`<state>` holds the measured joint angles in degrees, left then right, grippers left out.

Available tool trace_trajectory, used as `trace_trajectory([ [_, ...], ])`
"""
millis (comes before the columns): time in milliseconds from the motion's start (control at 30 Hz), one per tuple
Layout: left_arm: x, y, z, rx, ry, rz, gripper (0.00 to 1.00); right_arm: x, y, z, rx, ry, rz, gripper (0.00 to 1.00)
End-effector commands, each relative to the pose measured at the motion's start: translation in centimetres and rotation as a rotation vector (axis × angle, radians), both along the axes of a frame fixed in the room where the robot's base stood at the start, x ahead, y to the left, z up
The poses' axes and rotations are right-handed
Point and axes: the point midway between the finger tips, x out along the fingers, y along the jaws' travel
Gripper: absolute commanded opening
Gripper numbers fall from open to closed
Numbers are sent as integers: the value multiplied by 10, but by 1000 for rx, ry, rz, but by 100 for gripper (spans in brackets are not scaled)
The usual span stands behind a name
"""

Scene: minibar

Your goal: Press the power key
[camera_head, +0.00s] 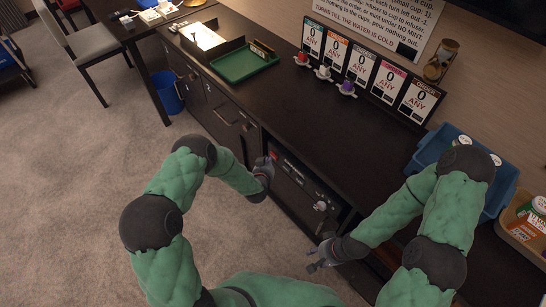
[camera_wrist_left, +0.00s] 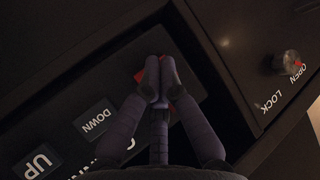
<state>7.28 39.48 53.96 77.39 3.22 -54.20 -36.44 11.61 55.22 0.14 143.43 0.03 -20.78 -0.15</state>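A dark control panel (camera_wrist_left: 70,135) in the left wrist view carries grey keys marked UP (camera_wrist_left: 38,162) and DOWN (camera_wrist_left: 95,119). A red key (camera_wrist_left: 139,76) at the panel's upper end is mostly hidden behind the fingers of my left gripper (camera_wrist_left: 160,78); its label cannot be read. The fingertips are together, over the red key; I cannot tell whether they touch it. In the head view my left gripper (camera_head: 264,168) is at the dark appliance front (camera_head: 296,187) under the counter. My right gripper (camera_head: 318,262) hangs lower, apart from the appliance, with its fingers spread and empty.
A round knob (camera_wrist_left: 287,63) marked OPEN and LOCK is right of the panel. Above is a dark counter (camera_head: 290,110) with a green tray (camera_head: 243,64), small coloured items and a sign row. A blue bin (camera_head: 438,150) stands at right. Carpet is free at left.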

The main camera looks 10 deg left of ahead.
Motion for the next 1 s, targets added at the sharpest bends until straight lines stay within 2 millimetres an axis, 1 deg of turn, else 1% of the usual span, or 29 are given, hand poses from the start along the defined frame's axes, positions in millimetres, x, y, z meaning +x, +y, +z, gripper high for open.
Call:
trace_trajectory([
  [100,-4,4,1,0,1,2,0,0,0,1,0,0,0,40],
  [533,-8,7,0,0,1,0,0,0,0,2,0,0,0,40],
  [1000,-39,31,0,-1,2,2,0,0,0,9,0,0,0,40],
])
